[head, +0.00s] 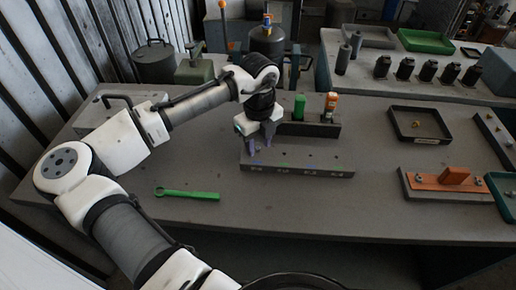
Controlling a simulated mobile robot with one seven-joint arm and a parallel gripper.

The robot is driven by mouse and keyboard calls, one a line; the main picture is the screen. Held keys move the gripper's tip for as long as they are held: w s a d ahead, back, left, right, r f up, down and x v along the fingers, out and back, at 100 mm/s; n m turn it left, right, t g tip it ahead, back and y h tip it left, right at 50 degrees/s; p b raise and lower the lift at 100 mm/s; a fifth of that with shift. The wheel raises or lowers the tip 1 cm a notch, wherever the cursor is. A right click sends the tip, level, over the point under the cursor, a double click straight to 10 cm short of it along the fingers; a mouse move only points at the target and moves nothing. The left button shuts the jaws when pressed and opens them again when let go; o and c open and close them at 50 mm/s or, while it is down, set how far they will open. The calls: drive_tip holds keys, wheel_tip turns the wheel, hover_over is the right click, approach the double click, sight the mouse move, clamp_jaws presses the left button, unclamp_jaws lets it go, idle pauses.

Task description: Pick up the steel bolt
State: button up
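My gripper (260,143) points down over the left end of a grey block with a row of holes (310,158) and marks along its front. Its purple fingers are close to the block's top. The fingers are small and partly covered by the wrist, so I cannot tell whether they are open or shut or hold anything. I cannot make out a steel bolt at the fingers. Small metal fasteners (420,177) show on the orange-topped fixture at the right; I cannot tell whether one is the steel bolt.
A black tray (395,122) holds a small brass-coloured part. A green wrench (187,194) lies at front left. A dark rack behind the block carries a green cylinder (299,106) and an orange-white bottle (331,104). The front middle of the bench is clear.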

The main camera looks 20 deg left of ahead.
drive_tip(key=shift+f, duration=0.25)
idle(0.3)
drive_tip(key=c, duration=0.8)
